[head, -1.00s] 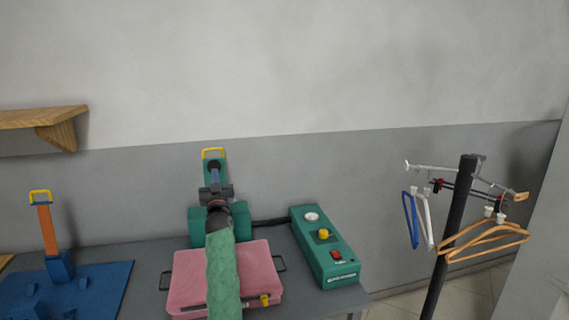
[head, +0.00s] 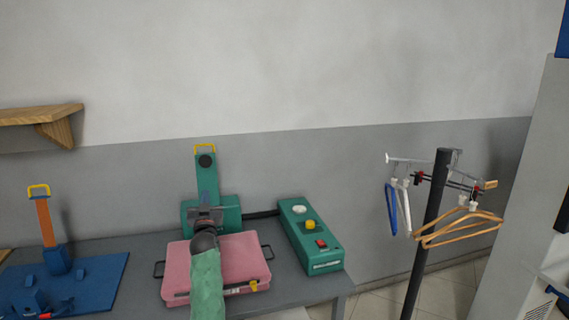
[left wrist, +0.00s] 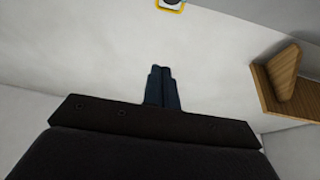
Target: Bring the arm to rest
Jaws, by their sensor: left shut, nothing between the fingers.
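My left arm, in a green sleeve, comes up from the bottom of the head view. Its dark left gripper (head: 206,213) appears in front of the green press with its raised, yellow-handled upper part (head: 206,178). In the left wrist view, the two blue-black fingers (left wrist: 162,88) lie side by side, shut with nothing between them. Part of the sleeve hides some of the pink pad (head: 240,258). My right gripper is not in view.
A green control box (head: 310,240) stands right of the press on the grey table. A blue board (head: 95,275) with an orange post lies left. A hanger stand (head: 430,220) is at right. A wooden shelf (head: 40,115) juts from the wall, also seen in the left wrist view (left wrist: 283,85).

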